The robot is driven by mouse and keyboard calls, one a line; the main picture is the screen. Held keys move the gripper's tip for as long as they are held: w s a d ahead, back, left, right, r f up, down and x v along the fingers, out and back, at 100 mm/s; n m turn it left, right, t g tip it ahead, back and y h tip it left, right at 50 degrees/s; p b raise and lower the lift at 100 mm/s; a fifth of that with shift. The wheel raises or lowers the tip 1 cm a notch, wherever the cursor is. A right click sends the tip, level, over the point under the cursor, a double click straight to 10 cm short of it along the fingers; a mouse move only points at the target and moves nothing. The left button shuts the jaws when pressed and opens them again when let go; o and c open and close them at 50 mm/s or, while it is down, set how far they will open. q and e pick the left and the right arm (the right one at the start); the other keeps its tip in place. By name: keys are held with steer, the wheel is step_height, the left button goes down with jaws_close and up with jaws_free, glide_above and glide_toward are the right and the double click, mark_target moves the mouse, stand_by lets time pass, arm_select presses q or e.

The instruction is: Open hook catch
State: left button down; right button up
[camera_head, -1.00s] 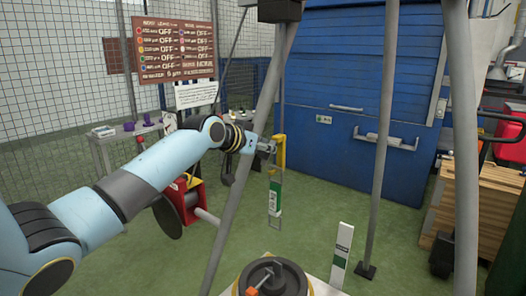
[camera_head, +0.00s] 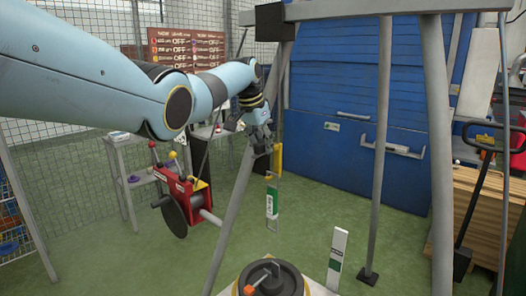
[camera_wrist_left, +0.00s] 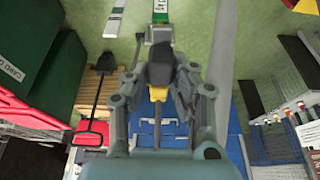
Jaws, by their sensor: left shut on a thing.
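My left gripper (camera_head: 262,142) comes down from above beside a yellow hook-like piece (camera_head: 278,158) near the slanted grey pole. A strip with a white and green label (camera_head: 272,202) hangs below the yellow piece. In the left wrist view, my left gripper (camera_wrist_left: 158,92) is shut on a dark piece (camera_wrist_left: 160,66) with a yellow part (camera_wrist_left: 158,93) between the fingers. The fingers hide much of it, and I cannot tell whether the catch is open. My right gripper is not in view.
Grey poles (camera_head: 381,150) stand around the work spot. A round dark turntable (camera_head: 270,280) is at the bottom, beside a white and green post (camera_head: 338,255). A red reel unit (camera_head: 182,200) is on the left. A blue shutter (camera_head: 345,100) stands behind. Green floor is free between them.

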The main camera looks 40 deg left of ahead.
mark_target(257, 146)
arm_select(q)
steer(key=shift+g+b, duration=0.5)
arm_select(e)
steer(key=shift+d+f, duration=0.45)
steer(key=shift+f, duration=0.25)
arm_select(q)
steer(key=c, duration=1.2)
jaws_free()
steer(key=shift+w, duration=0.15)
steer(key=shift+o, duration=0.2)
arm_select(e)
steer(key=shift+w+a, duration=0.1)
arm_select(q)
steer(key=shift+r, duration=0.1)
steer(key=v, duration=1.2)
